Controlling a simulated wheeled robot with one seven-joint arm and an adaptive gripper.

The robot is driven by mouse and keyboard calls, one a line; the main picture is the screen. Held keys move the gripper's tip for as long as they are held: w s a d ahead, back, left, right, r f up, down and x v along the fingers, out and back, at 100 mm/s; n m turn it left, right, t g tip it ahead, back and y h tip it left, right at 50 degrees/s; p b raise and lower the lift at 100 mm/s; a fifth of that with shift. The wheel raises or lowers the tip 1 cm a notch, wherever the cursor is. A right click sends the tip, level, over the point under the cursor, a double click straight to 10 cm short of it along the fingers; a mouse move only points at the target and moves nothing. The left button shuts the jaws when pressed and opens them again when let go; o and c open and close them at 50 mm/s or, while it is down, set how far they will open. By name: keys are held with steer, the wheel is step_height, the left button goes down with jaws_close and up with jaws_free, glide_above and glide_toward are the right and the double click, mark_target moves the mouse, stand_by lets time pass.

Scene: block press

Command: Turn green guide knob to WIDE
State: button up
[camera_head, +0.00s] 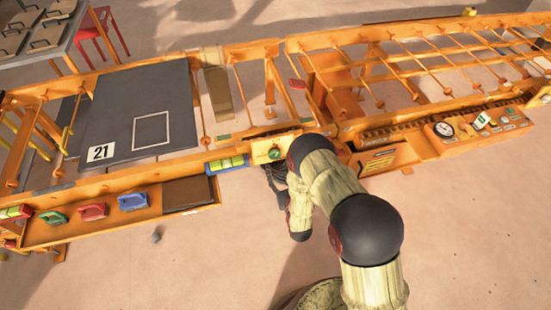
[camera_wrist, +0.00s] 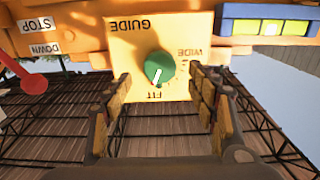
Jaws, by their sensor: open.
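The green guide knob (camera_wrist: 159,68) sits on a yellow panel (camera_wrist: 120,45) in the wrist view, which shows the panel upside down. "GUIDE" is printed above the knob, "WIDE" to its right and "FIT" below it. The knob's white pointer mark points down, towards FIT. My gripper (camera_wrist: 161,88) is open, with one finger on each side of the knob; I cannot tell whether either touches it. In the head view the knob (camera_head: 274,153) shows on the orange frame, and my gripper (camera_head: 274,177) is just below it, partly hidden by my arm.
A red lever (camera_wrist: 36,84) with STOP and DOWN labels is at the wrist view's left. A gauge box (camera_head: 480,122) is at right. Coloured handled pieces (camera_head: 92,211) line the front tray. The floor in front is mostly clear.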

mark_target(275, 157)
steer(key=b+x, duration=0.1)
steer(key=x, duration=0.4)
steer(key=shift+w+a, duration=0.1)
steer(key=shift+w, duration=0.3)
steer(key=shift+c, duration=1.4)
steer(key=c, duration=0.9)
